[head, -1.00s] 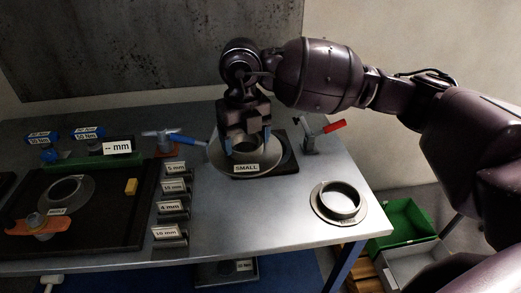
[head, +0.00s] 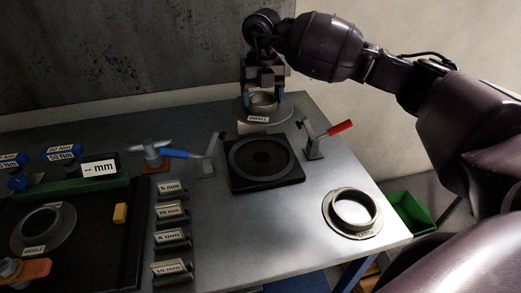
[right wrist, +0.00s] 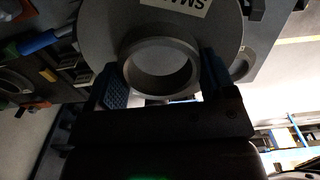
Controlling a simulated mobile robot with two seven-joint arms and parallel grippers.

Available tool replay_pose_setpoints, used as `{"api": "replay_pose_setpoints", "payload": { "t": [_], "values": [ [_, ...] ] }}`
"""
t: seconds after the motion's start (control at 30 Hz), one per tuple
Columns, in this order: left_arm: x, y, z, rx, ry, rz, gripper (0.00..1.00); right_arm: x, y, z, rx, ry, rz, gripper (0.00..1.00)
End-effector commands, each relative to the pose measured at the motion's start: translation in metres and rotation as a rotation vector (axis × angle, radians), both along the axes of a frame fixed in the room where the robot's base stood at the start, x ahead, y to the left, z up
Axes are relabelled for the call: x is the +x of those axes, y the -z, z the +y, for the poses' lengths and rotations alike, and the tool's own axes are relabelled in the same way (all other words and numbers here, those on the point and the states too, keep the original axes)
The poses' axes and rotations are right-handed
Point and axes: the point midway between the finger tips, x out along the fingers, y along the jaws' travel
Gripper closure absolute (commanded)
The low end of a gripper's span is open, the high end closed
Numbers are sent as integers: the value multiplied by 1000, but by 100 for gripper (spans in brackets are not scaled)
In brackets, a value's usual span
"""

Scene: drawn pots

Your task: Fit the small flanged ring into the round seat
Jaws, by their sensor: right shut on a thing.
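The small flanged ring (head: 277,126), grey with a SMALL label, is held by its collar in my right gripper (head: 262,100), behind the seat at the table's far side. In the right wrist view its flange (right wrist: 105,30) and collar show, with one finger at either side of the collar. Whether the ring touches the table is unclear. The round seat (head: 262,158) is a dark circular recess in a black square block, uncovered and empty, nearer than the ring. My left gripper is not in view.
A red-handled clamp (head: 325,137) stands right of the seat and a blue-handled clamp (head: 195,156) left. The large flanged ring (head: 352,212) lies at front right. Labelled blocks (head: 170,210) line the left, beside a black board with a middle-sized ring (head: 42,230).

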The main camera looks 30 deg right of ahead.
Motion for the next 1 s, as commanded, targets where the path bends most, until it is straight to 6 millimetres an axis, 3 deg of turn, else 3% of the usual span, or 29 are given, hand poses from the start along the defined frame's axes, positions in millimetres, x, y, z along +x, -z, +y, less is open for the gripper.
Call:
{"api": "replay_pose_setpoints", "payload": {
  "t": [0.5, 1.0],
  "values": [
    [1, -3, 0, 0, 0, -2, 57, 0, 97, 1, 2, -1, -1, 76],
    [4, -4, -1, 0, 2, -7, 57, 0, 133, 1, 2, 0, -1, 76]
  ]
}}
